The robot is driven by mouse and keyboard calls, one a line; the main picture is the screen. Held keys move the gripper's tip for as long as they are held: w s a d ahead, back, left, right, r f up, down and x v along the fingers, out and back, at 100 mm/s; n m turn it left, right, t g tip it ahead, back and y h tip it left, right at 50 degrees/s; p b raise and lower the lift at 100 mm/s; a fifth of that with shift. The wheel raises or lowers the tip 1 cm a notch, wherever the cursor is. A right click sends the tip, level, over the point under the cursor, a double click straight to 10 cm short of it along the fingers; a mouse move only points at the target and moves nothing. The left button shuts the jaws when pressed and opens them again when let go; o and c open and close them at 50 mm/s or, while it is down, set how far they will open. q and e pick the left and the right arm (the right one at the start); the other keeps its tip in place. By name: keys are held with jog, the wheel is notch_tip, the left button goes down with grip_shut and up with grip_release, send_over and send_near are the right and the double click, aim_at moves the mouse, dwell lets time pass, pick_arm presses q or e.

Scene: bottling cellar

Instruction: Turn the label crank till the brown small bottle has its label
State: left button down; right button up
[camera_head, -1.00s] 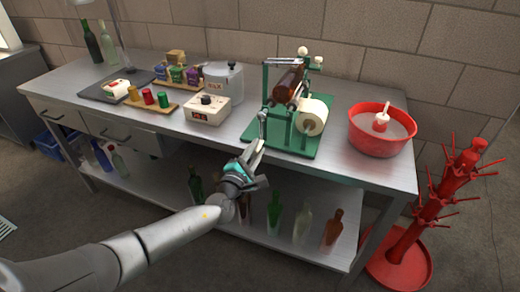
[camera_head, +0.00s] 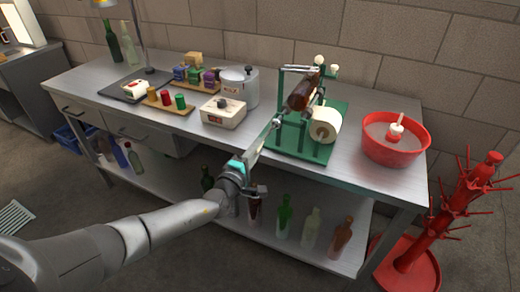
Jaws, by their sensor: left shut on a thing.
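The label machine stands on a green base (camera_head: 312,150) on the steel bench. The brown bottle (camera_head: 302,94) lies tilted across its top, and I see no label on its visible side. A white label roll (camera_head: 326,124) sits at its right. The label crank (camera_head: 277,123) is at its left front side. My left gripper (camera_head: 270,132) reaches up from the front and is shut on the crank's handle, whose grip is mostly hidden by the fingers. My right gripper is not in view.
A red bowl (camera_head: 368,152) stands right of the machine. A white box with a knob (camera_head: 223,117) and a metal pot (camera_head: 240,88) are to its left. Several bottles stand on the lower shelf. A red bottle tree (camera_head: 440,225) stands on the floor at right.

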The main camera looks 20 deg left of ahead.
pick_arm(q)
jog(key=a+r+m+p, duration=0.4)
jog(key=m, duration=0.1)
jog(key=shift+a+r, duration=0.15)
dwell(0.8)
jog(key=shift+w+r, duration=0.1)
jog(key=shift+r, duration=0.1)
dwell(0.5)
jog(key=c, duration=0.7)
grip_release()
jog(key=shift+c, duration=0.2)
